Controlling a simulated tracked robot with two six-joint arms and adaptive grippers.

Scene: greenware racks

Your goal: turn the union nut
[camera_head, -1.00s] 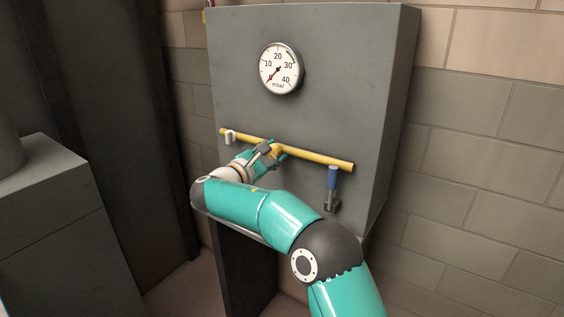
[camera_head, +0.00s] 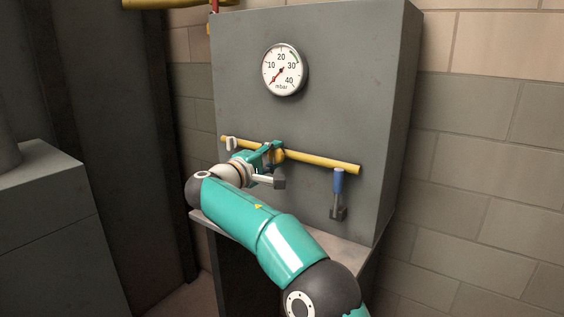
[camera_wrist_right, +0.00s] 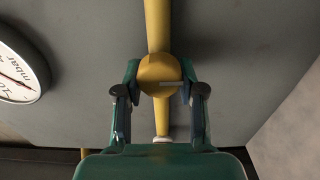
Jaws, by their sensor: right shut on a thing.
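My left gripper is in neither view.
A round mbar gauge (camera_head: 285,70) sits on the grey cabinet (camera_head: 345,75) above the pipe. A blue-handled part (camera_head: 339,182) hangs below the pipe's right end. A white fitting (camera_head: 231,143) is near its left end. A grey block (camera_head: 45,205) stands at left.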

